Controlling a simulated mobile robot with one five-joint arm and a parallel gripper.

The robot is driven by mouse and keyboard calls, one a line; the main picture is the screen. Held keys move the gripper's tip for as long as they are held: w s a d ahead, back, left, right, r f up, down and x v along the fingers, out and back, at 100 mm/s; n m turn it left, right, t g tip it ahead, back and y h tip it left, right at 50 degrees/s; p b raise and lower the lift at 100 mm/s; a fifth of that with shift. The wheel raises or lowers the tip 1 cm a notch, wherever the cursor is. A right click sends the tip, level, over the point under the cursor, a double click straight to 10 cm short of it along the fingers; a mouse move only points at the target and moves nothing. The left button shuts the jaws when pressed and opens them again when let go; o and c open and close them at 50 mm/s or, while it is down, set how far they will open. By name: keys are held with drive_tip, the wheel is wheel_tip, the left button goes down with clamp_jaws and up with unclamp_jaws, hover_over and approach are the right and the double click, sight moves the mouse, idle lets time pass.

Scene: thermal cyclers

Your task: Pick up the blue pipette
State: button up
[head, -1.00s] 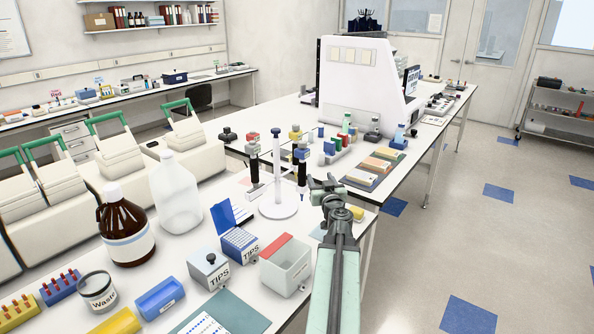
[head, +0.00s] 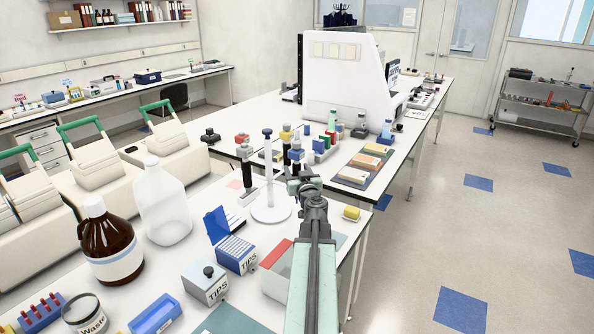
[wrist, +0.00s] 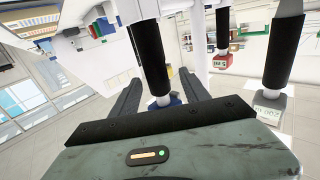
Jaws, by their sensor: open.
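The blue pipette (head: 296,156) has a blue top and a dark body and hangs upright at the right side of a white pipette stand (head: 270,212). My gripper (head: 298,186) is close in front of it and hides its lower part. In the wrist view my open gripper (wrist: 162,88) has its two dark fingers apart. A black pipette body with a blue top (wrist: 170,99) shows in the gap between them. I cannot tell whether the fingers touch it. Nothing is held.
A red-topped pipette (head: 242,145) and a yellow-topped pipette (head: 286,135) hang on the same stand. A tips box (head: 236,254) and a large clear bottle (head: 163,205) stand left of my arm. Open floor is at right.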

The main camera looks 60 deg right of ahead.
drive_tip(key=x, duration=0.5)
drive_tip(key=shift+s+f, duration=0.1)
drive_tip(key=shift+f, duration=0.05)
drive_tip(key=shift+c, duration=0.3)
drive_tip(key=c, duration=0.8)
wheel_tip(320, 180, up, 10)
drive_tip(key=p, duration=1)
